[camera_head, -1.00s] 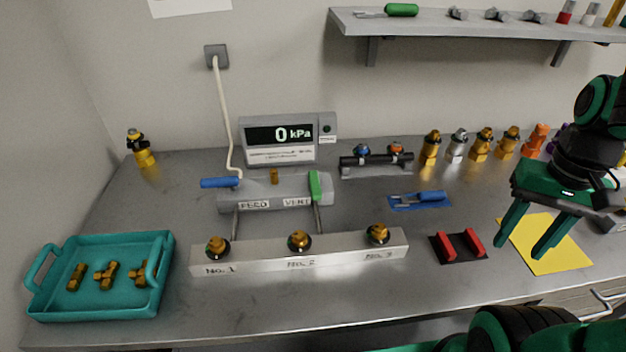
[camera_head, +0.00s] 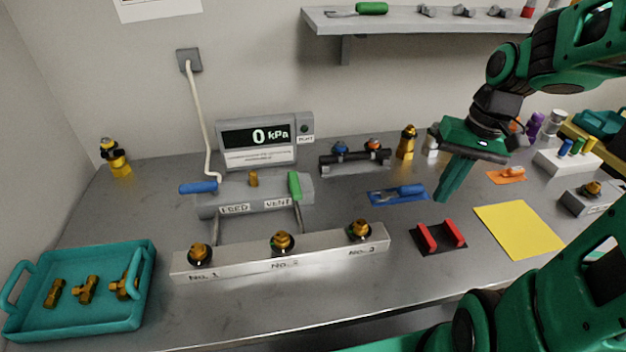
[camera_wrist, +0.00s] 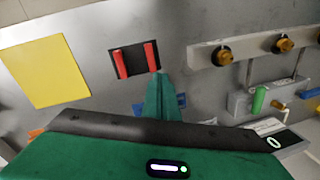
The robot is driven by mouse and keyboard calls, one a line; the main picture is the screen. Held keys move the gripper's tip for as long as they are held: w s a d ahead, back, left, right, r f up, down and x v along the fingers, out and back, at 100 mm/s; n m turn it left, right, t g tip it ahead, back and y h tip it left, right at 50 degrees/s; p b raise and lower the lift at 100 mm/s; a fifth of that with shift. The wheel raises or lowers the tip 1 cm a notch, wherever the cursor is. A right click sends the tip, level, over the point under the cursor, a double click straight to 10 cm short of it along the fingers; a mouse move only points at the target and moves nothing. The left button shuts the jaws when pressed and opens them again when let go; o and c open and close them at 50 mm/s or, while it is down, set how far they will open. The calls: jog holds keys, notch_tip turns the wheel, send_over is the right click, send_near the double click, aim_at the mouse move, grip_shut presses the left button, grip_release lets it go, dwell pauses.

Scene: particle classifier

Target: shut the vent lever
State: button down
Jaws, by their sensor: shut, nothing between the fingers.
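The vent lever (camera_head: 294,185) has a green handle at the right end of the grey valve block (camera_head: 226,209), above the label VENT. The handle points back toward the gauge, in line with its pipe. It also shows in the wrist view (camera_wrist: 259,100), at the right. The feed lever (camera_head: 198,187) is blue and lies crosswise at the block's left end. The gauge (camera_head: 257,139) reads 0 kPa. My gripper (camera_head: 441,197) is shut and empty, fingers down, well to the right of the vent lever, over the bench near the blue tool mat. In the wrist view its fingertips (camera_wrist: 158,76) are together.
A silver manifold (camera_head: 310,252) with three brass fittings stands in front of the block. A teal tray (camera_head: 100,325) with fittings is at left. A red-and-black holder (camera_head: 440,238), a blue mat (camera_head: 384,197) and a yellow sheet (camera_head: 520,232) lie at right. A shelf (camera_head: 400,22) hangs behind.

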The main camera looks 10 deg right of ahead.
aim_at(295, 188)
jog(key=w+a+n+y, duration=0.3)
jog(key=w+a+y, duration=0.4)
jog(key=w+a, duration=0.5)
jog(key=shift+w+a+n+y, duration=0.3)
jog(key=shift+w+n, duration=0.1)
jog(key=shift+w, duration=1.05)
jog(key=x, duration=1)
jog(key=shift+s, duration=0.2)
jog(key=shift+a+r, duration=0.1)
jog(key=shift+a, duration=1.85)
